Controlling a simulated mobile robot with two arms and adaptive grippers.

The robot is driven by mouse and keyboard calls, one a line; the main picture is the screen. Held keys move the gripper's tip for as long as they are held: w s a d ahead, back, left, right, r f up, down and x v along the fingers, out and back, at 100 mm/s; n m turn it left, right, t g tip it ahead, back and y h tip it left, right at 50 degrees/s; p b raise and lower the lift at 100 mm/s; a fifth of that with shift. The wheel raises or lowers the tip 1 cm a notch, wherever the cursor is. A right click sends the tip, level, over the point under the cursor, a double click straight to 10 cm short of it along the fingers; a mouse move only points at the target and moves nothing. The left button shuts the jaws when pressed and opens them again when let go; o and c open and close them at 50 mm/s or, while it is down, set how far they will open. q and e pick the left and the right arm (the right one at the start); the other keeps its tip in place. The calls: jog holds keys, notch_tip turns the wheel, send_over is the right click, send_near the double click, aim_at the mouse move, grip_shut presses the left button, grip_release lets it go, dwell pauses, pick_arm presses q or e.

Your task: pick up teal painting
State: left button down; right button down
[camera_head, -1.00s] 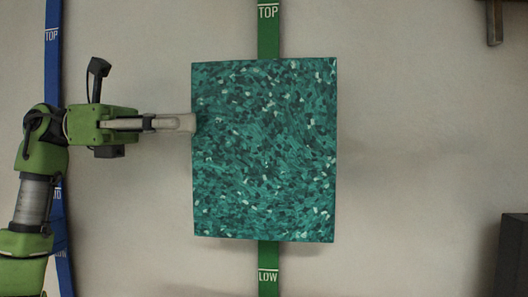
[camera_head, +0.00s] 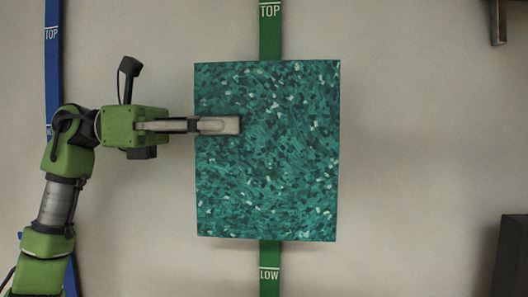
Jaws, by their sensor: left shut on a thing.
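The teal painting (camera_head: 270,170) is a rectangular panel with a mottled teal pattern and pale flecks. It is upright in front of the wall, in the middle of the head view. My left gripper (camera_head: 232,125) comes in from the left and is shut on the painting's left edge, a little above mid-height. One pale finger lies over the front of the painting; the other finger is hidden behind it. My right gripper is not in view.
A green strap (camera_head: 270,30) marked TOP and LOW runs vertically behind the painting. A blue strap (camera_head: 53,70) runs down the wall at the left. A dark bracket (camera_head: 498,22) is at the upper right, and a dark box (camera_head: 510,255) at the lower right.

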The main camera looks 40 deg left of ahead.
pick_arm(q)
jog(key=shift+r, duration=0.15)
jog(key=shift+r+p, duration=0.6)
jog(key=shift+r, duration=0.6)
jog(key=s+a+r+p, duration=0.2)
jog(key=s+r+p, duration=0.1)
jog(key=s+r, duration=0.7)
jog(key=shift+s+r, duration=0.2)
jog(key=shift+s, duration=1.7)
jog(key=shift+d, duration=0.1)
